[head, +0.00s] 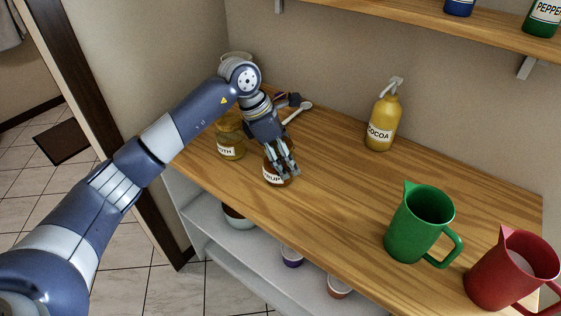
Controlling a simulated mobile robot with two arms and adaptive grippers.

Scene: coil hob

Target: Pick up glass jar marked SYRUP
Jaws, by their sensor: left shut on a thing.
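The glass jar marked SYRUP (271,177) stands near the front edge of the wooden counter. Only the end of its label, "RUP", and part of its brown body show; my gripper hides its top and right side. My left gripper (284,168) comes down from above and is shut on the jar. The jar looks upright; I cannot tell whether it touches the counter. My right gripper is not in view.
A jar with a label ending in "TH" (231,146) stands just left of the syrup jar. A white spoon (298,113) lies behind. A yellow COCOA pump bottle (382,122), a green jug (418,225) and a red jug (508,270) stand to the right. The middle counter is clear.

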